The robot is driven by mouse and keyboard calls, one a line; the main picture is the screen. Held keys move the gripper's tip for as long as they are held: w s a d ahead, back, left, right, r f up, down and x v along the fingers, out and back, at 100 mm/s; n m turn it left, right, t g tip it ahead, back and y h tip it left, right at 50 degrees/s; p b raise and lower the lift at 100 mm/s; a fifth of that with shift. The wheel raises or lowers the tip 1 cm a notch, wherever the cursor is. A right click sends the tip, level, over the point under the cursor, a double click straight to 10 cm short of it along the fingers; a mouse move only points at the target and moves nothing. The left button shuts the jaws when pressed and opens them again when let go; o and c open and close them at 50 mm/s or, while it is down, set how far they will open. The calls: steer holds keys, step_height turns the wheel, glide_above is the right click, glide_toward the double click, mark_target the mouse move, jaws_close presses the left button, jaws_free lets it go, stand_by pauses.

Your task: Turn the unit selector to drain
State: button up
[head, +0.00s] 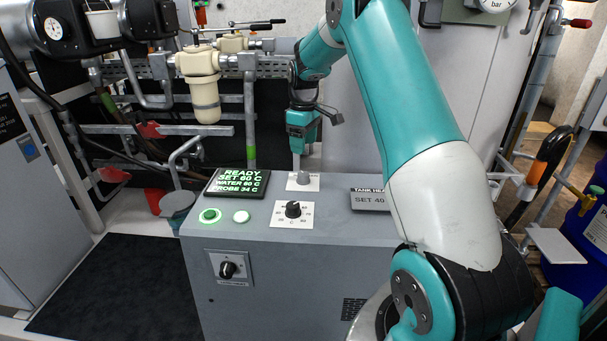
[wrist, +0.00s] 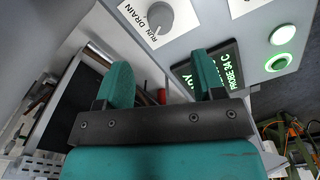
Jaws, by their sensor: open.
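The unit selector is a round grey knob (head: 304,178) on a white plate at the back of the grey cabinet's top. In the wrist view the knob (wrist: 160,17) shows at the upper edge, with the printed words RUN and DRAIN beside it. My gripper (head: 297,158) points down just behind the knob in the head view. In the wrist view its teal fingers (wrist: 162,75) are apart with nothing held between them, and the knob lies beyond them, apart from both.
The grey cabinet (head: 270,245) carries a lit display (head: 238,182), a green button (head: 210,215), a white button (head: 241,216) and a black temperature dial (head: 293,209). A black knob (head: 227,269) is on its front. Pipes and a cream filter housing (head: 203,90) stand behind left.

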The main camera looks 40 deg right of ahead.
mark_target(304, 173)
step_height(304, 173, down, 10)
steer(key=shift+f+p, duration=0.25)
steer(key=shift+p, duration=0.05)
steer(key=c, duration=0.9)
